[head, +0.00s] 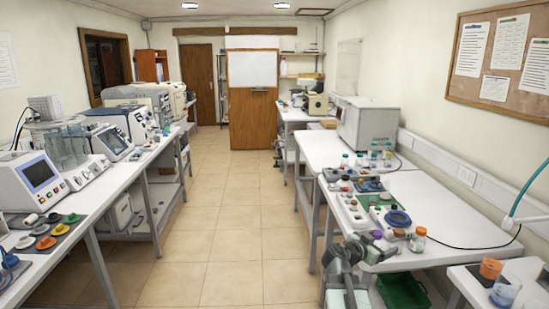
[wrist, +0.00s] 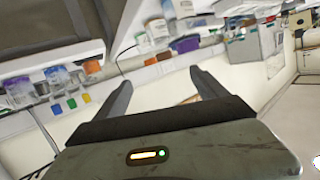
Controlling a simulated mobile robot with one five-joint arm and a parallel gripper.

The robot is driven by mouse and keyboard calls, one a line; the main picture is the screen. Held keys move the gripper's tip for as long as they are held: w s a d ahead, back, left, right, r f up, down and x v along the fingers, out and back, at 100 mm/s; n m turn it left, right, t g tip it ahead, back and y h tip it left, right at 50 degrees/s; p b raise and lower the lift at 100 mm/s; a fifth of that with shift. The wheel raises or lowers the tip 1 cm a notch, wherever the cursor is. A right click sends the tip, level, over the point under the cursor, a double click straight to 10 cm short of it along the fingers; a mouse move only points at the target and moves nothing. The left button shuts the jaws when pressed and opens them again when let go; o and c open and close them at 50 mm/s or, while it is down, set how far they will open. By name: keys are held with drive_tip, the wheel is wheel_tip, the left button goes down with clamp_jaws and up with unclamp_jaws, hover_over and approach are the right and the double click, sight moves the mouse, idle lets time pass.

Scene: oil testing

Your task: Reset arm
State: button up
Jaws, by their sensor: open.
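My gripper (wrist: 162,88) shows in the wrist view with its two dark fingers spread apart. Nothing is held between them. Part of my grey arm (head: 345,275) shows at the bottom of the head view, right of centre, in front of the right-hand bench (head: 440,195). It is folded low, close to the bench's near end. The fingertips cannot be made out clearly in the head view.
Bottles and small devices crowd the right bench's near end, including an orange-topped jar (head: 418,240). A green bin (head: 403,290) sits below. The left bench (head: 85,215) carries instruments. The tiled aisle (head: 225,215) is clear. The tilted wrist view shows shelves with bottles (wrist: 158,30).

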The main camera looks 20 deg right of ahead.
drive_tip(key=w+a+f+n+y, duration=0.1)
drive_tip(key=w+a+f+y, duration=0.15)
drive_tip(key=a, duration=0.45)
drive_tip(key=w+a+f+n+y, duration=0.1)
drive_tip(key=w+a+f+n, duration=0.1)
drive_tip(key=a+f, duration=0.35)
drive_tip(key=s+a+f+n+g+y, duration=0.1)
drive_tip(key=s+a+f+n+y, duration=0.2)
drive_tip(key=a, duration=0.7)
drive_tip(key=s+a+f+n+g+y, duration=0.2)
drive_tip(key=s+a+f+n+y, duration=0.1)
drive_tip(key=a, duration=0.7)
drive_tip(key=s+a+f+n+g+y, duration=0.1)
drive_tip(key=s+a+f+n+y, duration=0.2)
drive_tip(key=a+n, duration=0.3)
drive_tip(key=a+y, duration=0.1)
drive_tip(key=a, duration=0.3)
drive_tip(key=shift+s+g+y, duration=0.25)
drive_tip(key=shift+g+y, duration=0.1)
drive_tip(key=shift+g, duration=0.05)
